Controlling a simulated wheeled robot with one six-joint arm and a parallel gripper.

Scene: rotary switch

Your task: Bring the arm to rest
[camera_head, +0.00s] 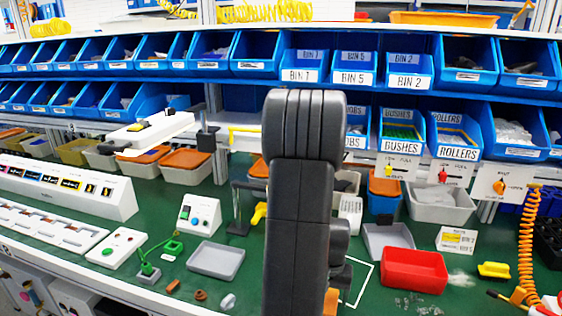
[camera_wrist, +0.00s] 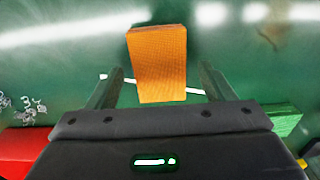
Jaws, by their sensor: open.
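My arm (camera_head: 300,190) stands dark and upright in the middle of the head view and hides part of the bench behind it. My gripper (camera_wrist: 160,75) shows in the wrist view with its two fingers wide apart. No object is gripped. An orange textured block (camera_wrist: 158,60) appears between the fingers in the picture, apart from both. Its height relative to the fingertips cannot be told. In the head view the gripper is hidden by the arm. A white panel with an orange knob (camera_head: 501,185) is at the right.
The green bench (camera_head: 215,230) holds a red tray (camera_head: 414,271), a grey tray (camera_head: 216,260) and a white button box (camera_head: 199,215). Blue bins (camera_head: 301,63) line the shelves behind. An orange coiled cable (camera_head: 527,240) hangs at the right. The red tray also shows in the wrist view (camera_wrist: 22,148).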

